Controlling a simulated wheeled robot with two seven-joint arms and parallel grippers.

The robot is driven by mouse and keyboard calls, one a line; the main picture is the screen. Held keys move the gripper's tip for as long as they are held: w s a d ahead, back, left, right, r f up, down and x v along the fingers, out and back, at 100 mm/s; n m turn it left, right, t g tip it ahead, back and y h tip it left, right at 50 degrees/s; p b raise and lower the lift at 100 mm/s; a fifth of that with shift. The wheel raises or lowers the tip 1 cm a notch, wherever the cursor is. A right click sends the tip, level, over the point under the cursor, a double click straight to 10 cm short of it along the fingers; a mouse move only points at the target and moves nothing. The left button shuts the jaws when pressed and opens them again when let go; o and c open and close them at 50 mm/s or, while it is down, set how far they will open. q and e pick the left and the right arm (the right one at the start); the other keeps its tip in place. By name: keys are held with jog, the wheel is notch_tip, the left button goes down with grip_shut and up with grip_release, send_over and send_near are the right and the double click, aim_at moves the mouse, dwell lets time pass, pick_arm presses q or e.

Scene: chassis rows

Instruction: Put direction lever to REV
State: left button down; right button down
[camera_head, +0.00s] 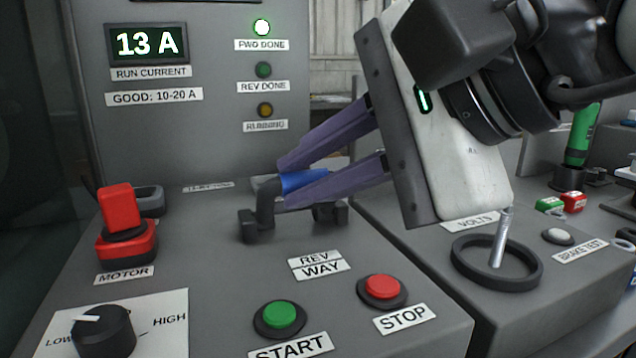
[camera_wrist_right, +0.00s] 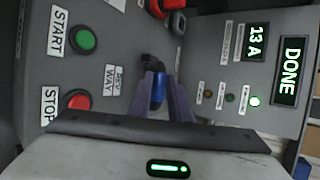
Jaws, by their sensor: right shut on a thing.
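The direction lever has a blue grip (camera_head: 304,181) on a dark bent arm (camera_head: 266,205), set in a dark bracket on the grey console. My right gripper (camera_head: 284,183) comes in from the right with its two purple fingers on either side of the blue grip, shut on it. In the right wrist view the blue grip (camera_wrist_right: 158,92) sits between the fingers. The REV WAY label (camera_head: 318,265) is on the console in front of the lever. A label behind the lever is too small to read surely. My left gripper is not in view.
The upright panel shows 13 A (camera_head: 147,43), with the FWD DONE lamp (camera_head: 262,27) lit and the REV DONE lamp (camera_head: 263,70) dim. A red motor switch (camera_head: 120,208) stands left. Green START (camera_head: 280,314) and red STOP (camera_head: 382,287) buttons are in front.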

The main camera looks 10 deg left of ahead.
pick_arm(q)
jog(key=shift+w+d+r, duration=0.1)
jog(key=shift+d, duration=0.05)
pick_arm(e)
jog(key=shift+s+f, duration=0.2)
jog(key=shift+f, duration=0.55)
jog(key=c, duration=1.6)
grip_release()
jog(key=shift+d, duration=0.15)
jog(key=shift+c, duration=0.2)
jog(key=shift+r, duration=0.15)
jog(key=shift+r, duration=0.15)
